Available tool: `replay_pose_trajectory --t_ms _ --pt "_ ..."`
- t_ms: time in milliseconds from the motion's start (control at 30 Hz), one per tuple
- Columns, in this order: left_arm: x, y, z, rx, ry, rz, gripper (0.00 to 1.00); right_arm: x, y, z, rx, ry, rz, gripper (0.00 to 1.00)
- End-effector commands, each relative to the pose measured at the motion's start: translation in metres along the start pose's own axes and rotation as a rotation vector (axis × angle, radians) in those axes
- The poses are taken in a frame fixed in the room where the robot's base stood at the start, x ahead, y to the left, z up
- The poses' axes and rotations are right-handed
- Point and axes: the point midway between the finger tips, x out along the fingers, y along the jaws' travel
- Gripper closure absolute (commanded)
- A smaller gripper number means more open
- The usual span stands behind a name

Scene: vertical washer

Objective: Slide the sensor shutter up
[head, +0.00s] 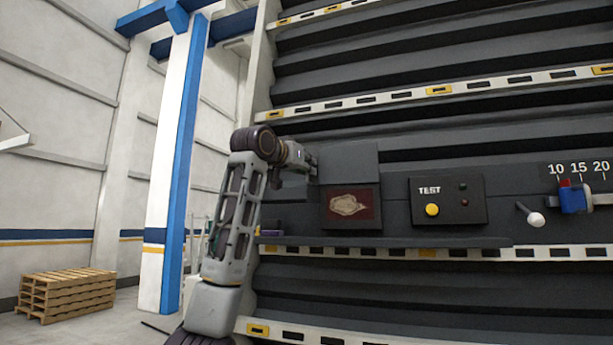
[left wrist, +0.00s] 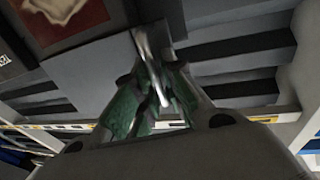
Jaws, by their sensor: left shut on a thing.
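A dark grey flat plate (head: 349,164), which looks like the sensor shutter, sits directly above a dark red sensor window (head: 351,207) with a pale smudge. The window is uncovered and also shows in the left wrist view (left wrist: 70,22). My left gripper (head: 311,162) is at the left edge of the plate. In the left wrist view my green-padded fingers (left wrist: 155,95) are shut on a thin metal handle (left wrist: 148,55) beside the plate. The fingertips are small and partly hidden in the head view. My right gripper is not in view.
Right of the window are a TEST box (head: 447,201) with a yellow button, a white-knobbed lever (head: 534,218) and a blue slider (head: 573,199) under a scale. A shelf ledge (head: 390,241) runs below. Pallets (head: 68,294) stand far left.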

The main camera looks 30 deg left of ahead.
Motion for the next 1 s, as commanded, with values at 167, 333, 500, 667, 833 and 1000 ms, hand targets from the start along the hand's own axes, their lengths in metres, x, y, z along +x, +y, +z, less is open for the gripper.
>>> replay_pose_trajectory --t_ms 167,333,500,667,833,1000 --pt "-0.0012 0.0023 -0.0091 0.005 0.004 0.004 1.0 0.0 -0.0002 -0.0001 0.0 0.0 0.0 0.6" --pt "-0.001 0.0025 -0.0092 0.005 0.004 0.004 1.0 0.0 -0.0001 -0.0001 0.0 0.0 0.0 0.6" --pt "-0.0009 0.0026 -0.009 0.005 0.003 0.004 0.85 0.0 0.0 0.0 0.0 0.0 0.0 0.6" --pt "-0.0008 0.0018 -0.0087 0.003 0.002 0.003 0.7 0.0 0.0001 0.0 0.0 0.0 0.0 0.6" --pt "-0.0006 0.0011 -0.0082 0.002 0.001 0.002 0.7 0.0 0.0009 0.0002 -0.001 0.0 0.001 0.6" --pt "-0.0015 0.0007 -0.008 0.002 0.001 0.001 0.7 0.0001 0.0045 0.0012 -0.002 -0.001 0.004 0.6"
